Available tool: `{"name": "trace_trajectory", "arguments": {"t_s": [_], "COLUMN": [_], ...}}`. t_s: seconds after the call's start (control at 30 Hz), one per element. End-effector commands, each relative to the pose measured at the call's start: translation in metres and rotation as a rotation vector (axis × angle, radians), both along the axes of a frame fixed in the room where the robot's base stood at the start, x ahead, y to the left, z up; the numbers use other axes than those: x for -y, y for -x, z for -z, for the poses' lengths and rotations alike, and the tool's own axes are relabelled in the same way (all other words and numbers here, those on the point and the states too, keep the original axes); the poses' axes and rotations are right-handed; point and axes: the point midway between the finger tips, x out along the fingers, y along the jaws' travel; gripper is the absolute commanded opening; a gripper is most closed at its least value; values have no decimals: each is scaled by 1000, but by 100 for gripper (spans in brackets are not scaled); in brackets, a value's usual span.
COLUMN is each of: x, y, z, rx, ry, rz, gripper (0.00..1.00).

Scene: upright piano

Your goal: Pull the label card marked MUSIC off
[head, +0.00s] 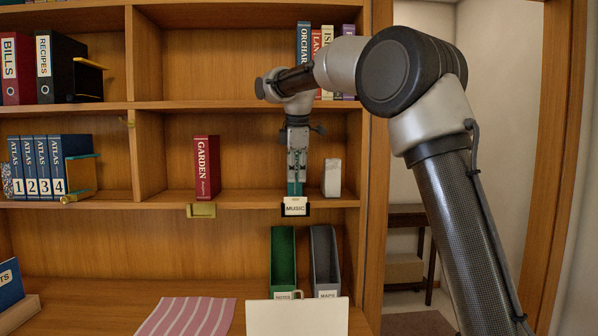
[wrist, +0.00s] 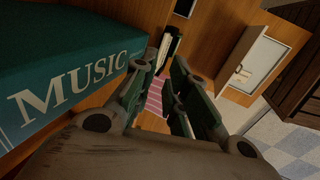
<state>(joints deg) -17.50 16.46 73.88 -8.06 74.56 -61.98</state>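The white label card marked MUSIC (head: 295,208) sits in a dark holder on the front edge of the middle shelf. My gripper (head: 296,186) points down just above the card in the head view. In the wrist view my gripper (wrist: 166,82) has its fingers apart, with a gap between them. A pale strip (wrist: 165,50) with dark sides shows beyond the fingertips; I cannot tell whether it is the card. A teal book marked MUSIC (wrist: 70,85) stands close by at left in the wrist view, and is mostly hidden behind my gripper in the head view.
A red GARDEN book (head: 206,168) stands left of my gripper and a white block (head: 332,177) stands to the right. An empty brass holder (head: 201,211) is on the shelf edge. Green (head: 283,258) and grey (head: 325,258) file boxes stand below.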

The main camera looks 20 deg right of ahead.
Motion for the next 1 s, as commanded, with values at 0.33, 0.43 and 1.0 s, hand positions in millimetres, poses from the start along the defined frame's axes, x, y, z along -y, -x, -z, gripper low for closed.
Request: {"name": "trace_trajectory", "arguments": {"t_s": [0.33, 0.43, 1.0], "x": [3, 3, 4], "y": [-15, -18, -21], "z": [51, 62, 71], "rx": [-3, -1, 0], "ry": [0, 0, 0], "rz": [0, 1, 1], "gripper": [15, 15, 0]}}
